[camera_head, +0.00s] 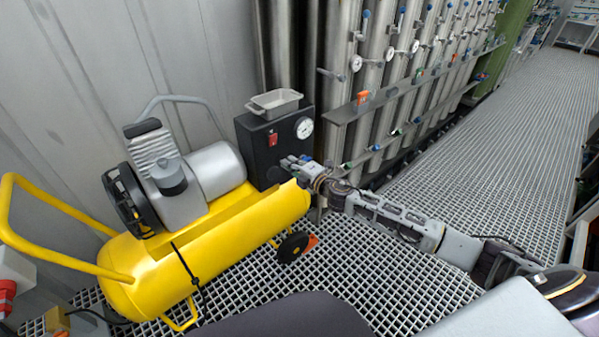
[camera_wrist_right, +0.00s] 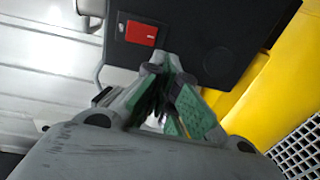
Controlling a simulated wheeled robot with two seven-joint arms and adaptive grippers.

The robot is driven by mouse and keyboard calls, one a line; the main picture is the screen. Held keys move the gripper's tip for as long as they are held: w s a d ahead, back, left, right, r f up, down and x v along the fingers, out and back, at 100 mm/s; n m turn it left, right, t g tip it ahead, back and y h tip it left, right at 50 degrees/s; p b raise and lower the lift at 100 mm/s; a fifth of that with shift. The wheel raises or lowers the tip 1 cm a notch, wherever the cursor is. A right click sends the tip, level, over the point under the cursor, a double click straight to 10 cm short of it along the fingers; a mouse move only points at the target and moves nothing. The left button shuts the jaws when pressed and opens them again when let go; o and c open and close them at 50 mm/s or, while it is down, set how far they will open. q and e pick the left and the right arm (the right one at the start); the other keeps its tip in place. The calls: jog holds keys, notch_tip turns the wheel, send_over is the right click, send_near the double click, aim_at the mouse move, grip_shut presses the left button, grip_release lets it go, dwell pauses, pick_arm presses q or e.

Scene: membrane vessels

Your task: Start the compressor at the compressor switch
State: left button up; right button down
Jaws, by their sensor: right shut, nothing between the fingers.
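The compressor (camera_head: 215,235) has a yellow tank and a grey motor and stands on the grating at the left. A black box (camera_head: 257,158) with a round gauge (camera_head: 304,127) stands behind its right end. The red compressor switch (camera_head: 272,139) is on the box's front, and it also shows in the right wrist view (camera_wrist_right: 141,33). My right gripper (camera_head: 287,162) is shut and empty, in front of the box and below the switch. In the right wrist view its fingertips (camera_wrist_right: 165,65) are just below the switch; whether they touch the box I cannot tell. My left gripper is not in view.
A grey tray (camera_head: 274,103) sits on top of the box. Tall steel vessels (camera_head: 375,75) with valves and gauges line the wall behind. A yellow handle (camera_head: 50,225) sticks out at the left. The grating walkway (camera_head: 490,150) at the right is clear.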

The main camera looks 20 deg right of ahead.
jog(key=shift+f+v, duration=0.2)
jog(key=shift+v, duration=0.55)
jog(key=shift+f+v, duration=0.15)
jog(key=shift+v, duration=0.6)
jog(key=shift+f+v, duration=0.2)
jog(key=shift+v, duration=0.55)
jog(key=shift+s, duration=0.1)
jog(key=shift+d, duration=0.1)
jog(key=s+d+f+m+g+h, duration=0.2)
jog(key=d+f+m+g+h, duration=0.35)
jog(key=d+m+h, duration=0.6)
jog(key=s+a+f+m+g+y, duration=0.2)
jog(key=s+a+f, duration=0.3)
jog(key=s+f, duration=0.3)
jog(key=s+a+f+m+g+y, duration=0.2)
jog(key=s+a+f, duration=0.4)
jog(key=s, duration=0.8)
jog(key=s+a+f+m+g+y, duration=0.2)
jog(key=s+a+f+m+g, duration=0.2)
jog(key=s+f, duration=0.7)
jog(key=shift+a+f+g+p, duration=0.45)
jog(key=shift+a+f, duration=0.15)
jog(key=shift+a, duration=0.4)
